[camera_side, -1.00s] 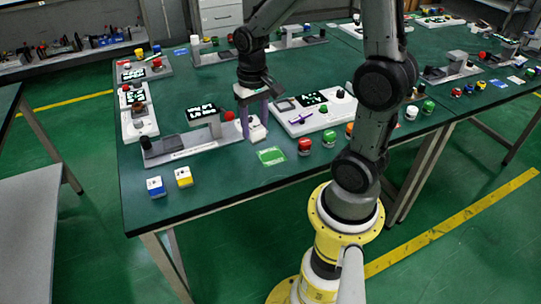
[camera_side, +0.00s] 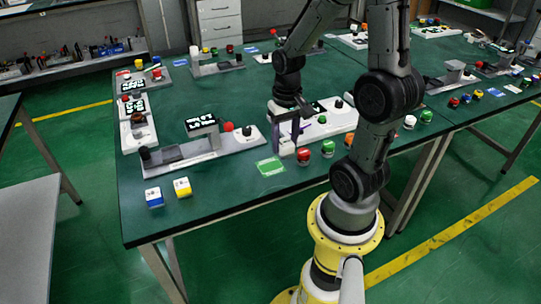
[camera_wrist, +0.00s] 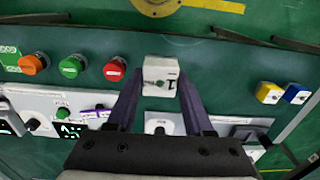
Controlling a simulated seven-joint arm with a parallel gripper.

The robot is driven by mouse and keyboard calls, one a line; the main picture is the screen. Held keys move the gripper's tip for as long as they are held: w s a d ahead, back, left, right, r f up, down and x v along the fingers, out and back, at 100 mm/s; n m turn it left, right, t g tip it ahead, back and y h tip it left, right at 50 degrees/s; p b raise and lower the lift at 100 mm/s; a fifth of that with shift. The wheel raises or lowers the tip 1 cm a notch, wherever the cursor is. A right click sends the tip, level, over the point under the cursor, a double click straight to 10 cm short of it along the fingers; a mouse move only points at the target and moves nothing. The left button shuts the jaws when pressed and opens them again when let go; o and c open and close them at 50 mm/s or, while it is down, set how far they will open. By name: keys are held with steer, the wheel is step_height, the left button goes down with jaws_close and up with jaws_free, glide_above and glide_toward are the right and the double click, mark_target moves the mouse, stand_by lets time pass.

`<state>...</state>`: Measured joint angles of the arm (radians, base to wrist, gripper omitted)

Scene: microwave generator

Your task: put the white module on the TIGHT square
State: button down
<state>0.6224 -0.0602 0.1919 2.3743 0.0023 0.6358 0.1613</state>
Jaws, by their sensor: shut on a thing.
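The white module (camera_wrist: 162,75), a small white block with dark print, is between the purple fingertips of my gripper (camera_wrist: 158,92) in the wrist view. My gripper (camera_side: 288,138) is shut on it. In the side view the white module (camera_side: 286,147) hangs below the fingers, left of the red button. A bright green square (camera_side: 270,166) lies on the table just below and left of the module; its lettering is too small to read. I cannot make out this square in the wrist view. Another green patch (camera_wrist: 10,57) shows at the wrist view's left edge.
Red (camera_side: 303,156), green (camera_side: 328,149) and orange buttons stand to the right. A grey stand (camera_side: 205,150) with a screen is on the left. A white panel (camera_side: 325,122) lies behind my gripper. Yellow (camera_side: 182,187) and blue (camera_side: 154,197) modules sit near the left front.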

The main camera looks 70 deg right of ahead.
steer(key=w+d+f, duration=0.1)
steer(key=f, duration=0.1)
steer(key=w+d+f, duration=0.1)
steer(key=w+f, duration=0.1)
steer(key=w+d+f, duration=0.1)
steer(key=w+f, duration=0.1)
steer(key=shift+w+d+f, duration=0.1)
steer(key=shift+d+f, duration=0.05)
steer(key=shift+d, duration=0.2)
steer(key=shift+w+d+f, duration=0.1)
steer(key=shift+w+f, duration=0.05)
steer(key=shift+f, duration=1.55)
steer(key=shift+f, duration=0.1)
steer(key=shift+c, duration=1.4)
jaws_free()
steer(key=shift+f, duration=0.1)
